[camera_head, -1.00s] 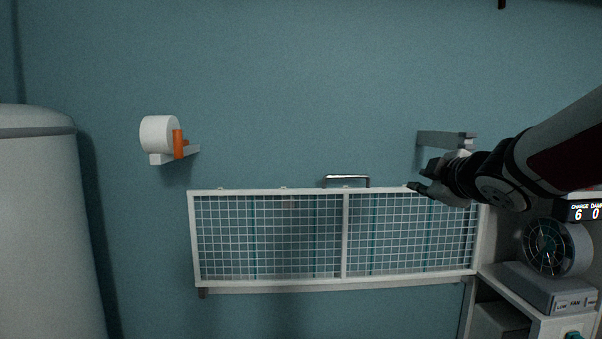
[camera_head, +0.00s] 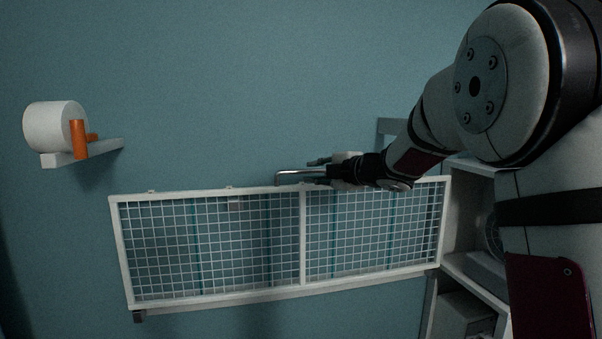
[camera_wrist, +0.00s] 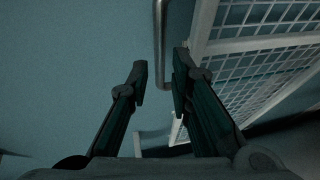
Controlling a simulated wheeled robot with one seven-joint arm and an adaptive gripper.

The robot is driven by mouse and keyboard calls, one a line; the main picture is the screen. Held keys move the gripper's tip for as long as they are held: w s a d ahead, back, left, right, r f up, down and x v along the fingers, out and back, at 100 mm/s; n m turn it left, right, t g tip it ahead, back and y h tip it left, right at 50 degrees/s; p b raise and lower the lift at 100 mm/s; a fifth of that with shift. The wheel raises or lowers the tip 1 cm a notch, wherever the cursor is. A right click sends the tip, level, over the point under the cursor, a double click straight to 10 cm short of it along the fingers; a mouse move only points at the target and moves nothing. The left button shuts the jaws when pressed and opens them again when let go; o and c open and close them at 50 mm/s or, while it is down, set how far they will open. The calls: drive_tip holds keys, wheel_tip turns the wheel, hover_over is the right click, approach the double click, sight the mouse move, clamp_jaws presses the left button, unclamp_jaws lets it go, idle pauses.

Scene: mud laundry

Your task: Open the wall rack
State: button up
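The wall rack (camera_head: 302,240) is a white-framed wire grid against the blue wall, seen folded flat in the head view. It also shows at the right of the wrist view (camera_wrist: 255,45). Its metal bar handle (camera_head: 300,173) stands at the top edge near the middle. In the wrist view the handle (camera_wrist: 160,45) runs down from the top, its lower end just ahead of the gap between my fingertips. My gripper (camera_head: 318,172) is at the right end of the handle. In the wrist view my gripper (camera_wrist: 160,72) has its fingers apart, with nothing visibly clamped between them.
A white cylinder with an orange part (camera_head: 60,130) sits on a wall bracket at left. A grey bracket (camera_head: 388,128) is on the wall behind my arm. White shelving (camera_head: 465,265) stands right of the rack. The wall above the rack's left half is clear.

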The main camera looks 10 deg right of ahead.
sight(303, 171)
drive_tip(key=shift+x, duration=3.15)
clamp_jaws()
